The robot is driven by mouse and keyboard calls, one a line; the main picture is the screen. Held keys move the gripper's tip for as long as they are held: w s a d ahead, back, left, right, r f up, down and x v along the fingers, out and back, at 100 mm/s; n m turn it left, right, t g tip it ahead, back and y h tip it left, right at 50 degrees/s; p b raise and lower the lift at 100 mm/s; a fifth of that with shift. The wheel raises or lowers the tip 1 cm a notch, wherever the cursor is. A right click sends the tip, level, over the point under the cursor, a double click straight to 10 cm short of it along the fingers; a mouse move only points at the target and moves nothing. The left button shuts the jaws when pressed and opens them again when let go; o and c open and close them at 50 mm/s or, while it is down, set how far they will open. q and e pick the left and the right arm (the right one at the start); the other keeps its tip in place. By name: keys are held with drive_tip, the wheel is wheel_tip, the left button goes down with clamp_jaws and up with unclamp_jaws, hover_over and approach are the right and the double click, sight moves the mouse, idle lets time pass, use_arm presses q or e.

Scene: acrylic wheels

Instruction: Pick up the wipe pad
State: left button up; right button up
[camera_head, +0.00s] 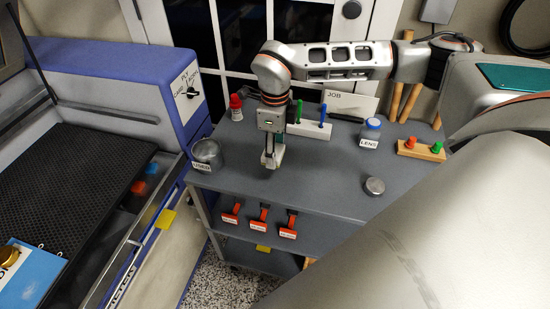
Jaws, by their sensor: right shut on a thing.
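My right gripper (271,160) reaches down over the grey cart top (325,178), between the glass jar marked USED and the white pen block. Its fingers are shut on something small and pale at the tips. I take this to be the wipe pad, but the fingers hide most of it and its outline is too small to make out. I cannot tell whether it is touching the cart top or just above it. No other wipe pad can be made out. My left gripper is not in view.
The USED jar (206,154) and a red-capped bottle (236,107) stand left. The pen block (309,129), JOB card (350,104), LENS jar (370,132) and peg block (421,150) stand behind and right. A round tin (375,186) sits right. The front middle is clear.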

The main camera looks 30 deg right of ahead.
wheel_tip(320, 180, up, 15)
drive_tip(key=shift+r, duration=0.2)
drive_tip(key=o, duration=0.6)
drive_tip(key=c, duration=0.4)
